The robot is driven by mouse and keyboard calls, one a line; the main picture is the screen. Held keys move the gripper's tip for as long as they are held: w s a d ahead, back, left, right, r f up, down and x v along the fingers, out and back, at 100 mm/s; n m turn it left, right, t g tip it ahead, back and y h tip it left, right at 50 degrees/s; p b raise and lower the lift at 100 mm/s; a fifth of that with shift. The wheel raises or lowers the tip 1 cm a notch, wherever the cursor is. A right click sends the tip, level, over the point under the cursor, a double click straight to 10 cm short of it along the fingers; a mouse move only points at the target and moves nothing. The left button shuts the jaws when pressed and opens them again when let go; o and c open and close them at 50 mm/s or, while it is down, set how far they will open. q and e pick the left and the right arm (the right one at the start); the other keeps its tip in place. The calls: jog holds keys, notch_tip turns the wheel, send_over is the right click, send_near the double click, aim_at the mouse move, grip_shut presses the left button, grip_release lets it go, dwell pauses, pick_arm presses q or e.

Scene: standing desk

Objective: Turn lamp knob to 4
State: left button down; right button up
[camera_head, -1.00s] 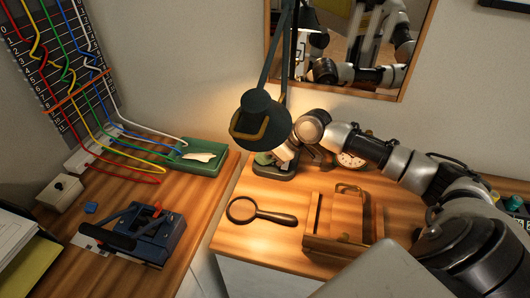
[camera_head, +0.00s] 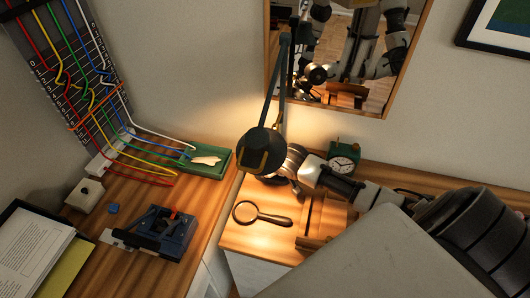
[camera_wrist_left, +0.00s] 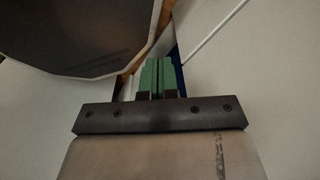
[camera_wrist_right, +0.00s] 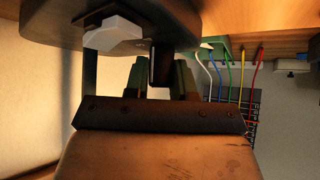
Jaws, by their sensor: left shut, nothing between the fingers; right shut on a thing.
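The dark green desk lamp (camera_head: 262,148) stands at the back of the right desk, its lit head hanging from a jointed arm. The head hides most of its base in the head view. My right arm reaches to that base from the right. In the right wrist view my right gripper (camera_wrist_right: 160,78) is shut on a dark upright piece (camera_wrist_right: 160,62) under the lamp base (camera_wrist_right: 185,18), which I take for the lamp knob. I cannot read any number or pointer. A pale faceted piece (camera_wrist_right: 113,35) sits beside it. My left gripper (camera_wrist_left: 158,78) is shut and empty, away from the lamp.
A green clock (camera_head: 344,158) stands right of the lamp, close to my right arm. A magnifying glass (camera_head: 262,214) and a wooden holder (camera_head: 322,218) lie in front. The left desk holds a blue device (camera_head: 165,233), a green box (camera_head: 205,161) and coloured wires.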

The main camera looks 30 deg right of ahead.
jog(key=shift+m+h+p, duration=0.6)
jog(key=shift+m+p, duration=0.1)
jog(key=shift+m, duration=0.1)
jog(key=o, duration=0.9)
jog(key=shift+r, duration=0.1)
jog(key=v, duration=1)
jog(key=shift+s+a+r, duration=0.1)
jog(key=shift+s+r, duration=0.15)
